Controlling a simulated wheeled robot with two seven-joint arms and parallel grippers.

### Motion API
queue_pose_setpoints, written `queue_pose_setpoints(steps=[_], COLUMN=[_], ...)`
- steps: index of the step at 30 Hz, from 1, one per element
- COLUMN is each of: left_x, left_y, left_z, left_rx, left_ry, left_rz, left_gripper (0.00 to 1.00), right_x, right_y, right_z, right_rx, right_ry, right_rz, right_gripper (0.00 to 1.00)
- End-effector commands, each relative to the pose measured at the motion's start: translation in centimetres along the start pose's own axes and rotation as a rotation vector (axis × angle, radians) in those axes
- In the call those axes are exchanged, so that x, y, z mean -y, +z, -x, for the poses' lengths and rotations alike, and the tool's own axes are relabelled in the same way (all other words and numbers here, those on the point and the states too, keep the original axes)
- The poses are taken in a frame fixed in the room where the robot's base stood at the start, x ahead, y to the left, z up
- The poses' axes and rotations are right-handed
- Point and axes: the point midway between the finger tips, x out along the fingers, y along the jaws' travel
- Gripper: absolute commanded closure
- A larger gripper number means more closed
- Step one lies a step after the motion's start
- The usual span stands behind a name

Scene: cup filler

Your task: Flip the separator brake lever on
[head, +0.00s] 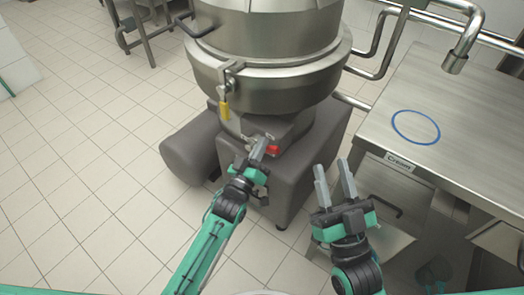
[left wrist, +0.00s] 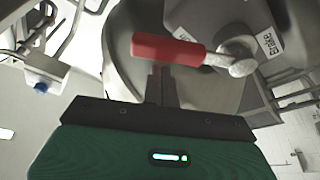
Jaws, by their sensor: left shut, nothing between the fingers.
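The separator brake lever has a red handle (head: 272,150) and sits low on the front of the steel separator (head: 270,60). In the left wrist view the red handle (left wrist: 168,50) points left from a rounded metal pivot (left wrist: 236,58), beside a label reading "Brake" (left wrist: 271,43). My left gripper (head: 261,147) is shut and empty, its fingertips close to the handle in the head view. In the left wrist view its fingers (left wrist: 161,75) lie just below the handle; I cannot tell whether they touch it. My right gripper (head: 334,180) is open and empty, in front of the table.
A steel table (head: 460,120) with a blue ring (head: 416,127) and a "Cream" label (head: 399,162) stands right, under a pipe outlet (head: 455,62). Tiled floor is free at left.

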Motion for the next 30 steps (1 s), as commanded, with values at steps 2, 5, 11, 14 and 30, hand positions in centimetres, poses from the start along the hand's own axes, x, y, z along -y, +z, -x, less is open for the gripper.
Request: queue_pose_setpoints(steps=[2,5,11,14,30], left_x=[0.1,0.0,0.0,0.0,-0.1], left_y=[0.6,0.9,1.0,0.9,2.3], left_z=[0.2,0.3,0.4,0.4,0.8], left_rx=[0.001,0.001,0.000,0.000,0.003], left_ry=[-0.001,0.000,0.000,0.000,0.097], left_rz=[0.000,0.000,0.000,0.000,-0.275], left_gripper=[1.00,1.00,1.00,1.00,1.00], right_x=[-0.1,-0.2,-0.2,-0.2,-0.2], right_y=[-0.6,-1.2,-1.4,-1.4,-2.2], right_z=[-0.2,-0.3,-0.3,-0.3,-0.3], right_rx=[-0.041,-0.070,-0.084,-0.083,-0.133], right_ry=[-0.001,-0.002,-0.003,-0.003,-0.005], right_rz=[0.006,0.009,0.011,0.011,0.016], right_gripper=[0.64,0.64,0.64,0.64,0.64])
